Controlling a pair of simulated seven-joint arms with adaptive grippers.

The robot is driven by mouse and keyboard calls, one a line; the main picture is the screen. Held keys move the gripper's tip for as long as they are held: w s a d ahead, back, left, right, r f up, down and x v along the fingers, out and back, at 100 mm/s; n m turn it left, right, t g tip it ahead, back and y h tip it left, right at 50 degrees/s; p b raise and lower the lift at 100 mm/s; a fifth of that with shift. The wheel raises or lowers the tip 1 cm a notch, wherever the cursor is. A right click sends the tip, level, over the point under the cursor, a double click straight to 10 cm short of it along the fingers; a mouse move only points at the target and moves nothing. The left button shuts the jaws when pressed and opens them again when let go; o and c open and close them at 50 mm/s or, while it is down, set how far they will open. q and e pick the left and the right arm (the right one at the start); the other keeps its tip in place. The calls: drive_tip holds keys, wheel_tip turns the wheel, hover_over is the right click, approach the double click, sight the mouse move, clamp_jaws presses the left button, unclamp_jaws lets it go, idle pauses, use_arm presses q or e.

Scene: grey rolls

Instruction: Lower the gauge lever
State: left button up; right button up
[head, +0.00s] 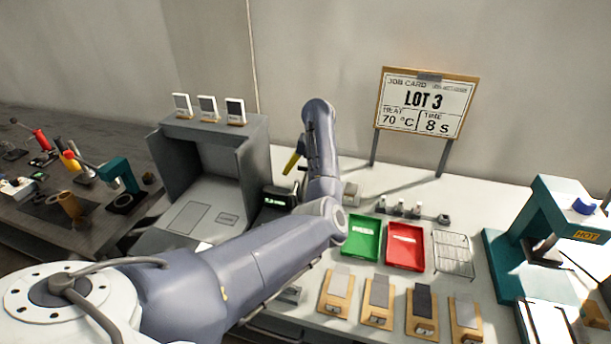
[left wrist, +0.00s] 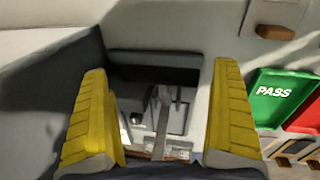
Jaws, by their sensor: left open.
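A small dark gauge unit with a lit green display (head: 279,200) stands on the white bench beside the grey booth. My arm passes close in front of it and hides part of it. My left gripper (head: 293,162) is above it, with one yellow finger showing. In the left wrist view my left gripper (left wrist: 160,72) is open, its two yellow fingers wide apart with nothing held. Between and beyond them is a pale grey mechanism (left wrist: 172,112) with a thin upright bar; I cannot tell surely whether that bar is the lever. My right gripper is not in view.
A green PASS tray (head: 362,237) and a red tray (head: 405,246) lie to the right, with a wire rack (head: 453,254) beyond. Several wooden sample holders line the front. The grey booth (head: 250,150) walls in the left side. A teal press (head: 545,225) stands far right.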

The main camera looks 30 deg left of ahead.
use_arm(q)
drive_tip(key=shift+r, duration=0.15)
drive_tip(key=c, duration=1.8)
